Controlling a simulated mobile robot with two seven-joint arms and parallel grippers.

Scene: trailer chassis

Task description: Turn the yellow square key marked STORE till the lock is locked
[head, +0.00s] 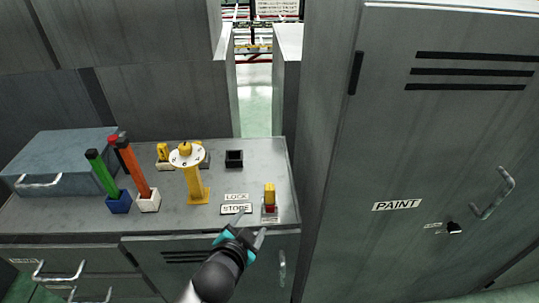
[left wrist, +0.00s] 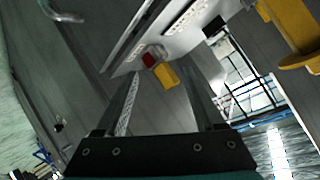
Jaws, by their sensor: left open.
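The yellow key (head: 269,194) stands upright at the front right of the grey counter, with a red part below it. In the left wrist view the yellow key (left wrist: 166,75) and red part (left wrist: 149,60) appear between the finger lines, beyond the fingertips. A STORE label (head: 236,209) lies left of it, below a LOCK label (head: 236,197). My left gripper (head: 247,233) is open and empty, at the counter's front edge, below and left of the key in the picture. It does not visibly touch the key. The lock's inside is hidden. My right gripper is out of view.
A yellow post with a white disc (head: 187,157) stands left of the labels. Orange (head: 133,168) and green (head: 101,171) handles stand in holders farther left. A black open box (head: 234,159) sits behind. The PAINT cabinet (head: 390,140) rises at the right.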

